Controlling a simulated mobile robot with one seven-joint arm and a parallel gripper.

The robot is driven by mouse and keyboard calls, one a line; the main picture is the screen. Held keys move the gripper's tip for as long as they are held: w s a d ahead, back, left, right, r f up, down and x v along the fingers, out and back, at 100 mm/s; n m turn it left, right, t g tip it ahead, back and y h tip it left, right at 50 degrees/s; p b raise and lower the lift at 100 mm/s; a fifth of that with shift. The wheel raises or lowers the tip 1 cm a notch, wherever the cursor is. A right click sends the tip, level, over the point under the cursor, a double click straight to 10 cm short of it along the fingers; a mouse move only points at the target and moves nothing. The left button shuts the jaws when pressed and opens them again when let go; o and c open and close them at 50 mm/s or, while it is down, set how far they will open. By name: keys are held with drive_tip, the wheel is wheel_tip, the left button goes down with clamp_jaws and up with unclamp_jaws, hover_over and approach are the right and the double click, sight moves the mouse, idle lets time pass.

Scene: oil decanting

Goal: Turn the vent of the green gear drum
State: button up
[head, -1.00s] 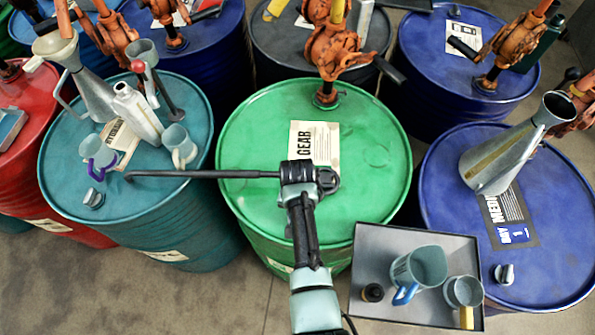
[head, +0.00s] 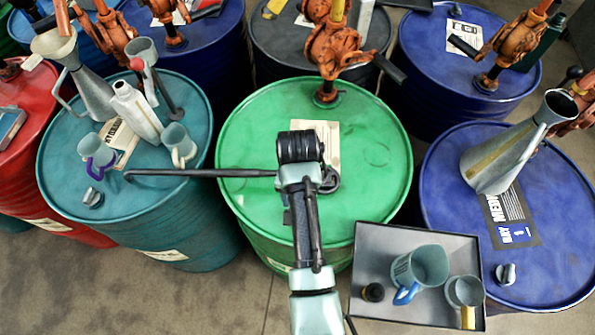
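The green gear drum (head: 374,170) stands in the middle of the head view, with a label (head: 328,140) on its lid, partly covered by my arm. My arm reaches over the lid from the front. My gripper (head: 300,150) is above the middle of the lid, seen from behind and above; its fingers are hidden, so I cannot tell whether it is open or shut. I cannot make out the drum's vent, and part of the lid is hidden behind my arm.
An orange pump (head: 333,50) rises from the lid's back. A dark rod (head: 200,173) runs left from beside my arm over the teal drum (head: 62,205). A tray (head: 365,240) with jugs is at front right. A blue drum (head: 455,220) stands right.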

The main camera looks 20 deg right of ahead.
drive_tip(key=shift+r, duration=2.25)
drive_tip(key=w+a+r+n+t+h+b, duration=0.1)
drive_tip(key=w+r+t, duration=0.4)
drive_tip(key=r, duration=0.4)
drive_tip(key=w+a+r+n+t+b, duration=0.1)
drive_tip(key=w+r+n+t, duration=0.1)
drive_tip(key=w+r+t, duration=0.5)
drive_tip(key=w+a+r+n+t+h+b, duration=0.1)
drive_tip(key=w+r, duration=0.4)
drive_tip(key=r, duration=0.5)
drive_tip(key=s+a+r+n+t+b, duration=0.1)
drive_tip(key=a+r+t, duration=0.3)
drive_tip(key=r, duration=0.8)
drive_tip(key=s+a+r+n+t+y+b, duration=0.1)
drive_tip(key=s+a+r+t, duration=0.1)
drive_tip(key=s+r+t, duration=0.3)
drive_tip(key=s+a+r+n+t+y, duration=0.1)
drive_tip(key=s+a+r+t, duration=0.2)
drive_tip(key=s+r, duration=0.7)
wheel_tip(320, 180, up, 6)
drive_tip(key=shift+s+a+r+n+t+b, duration=0.1)
drive_tip(key=shift+s+a+n+t+b, duration=0.25)
drive_tip(key=shift+t, duration=0.85)
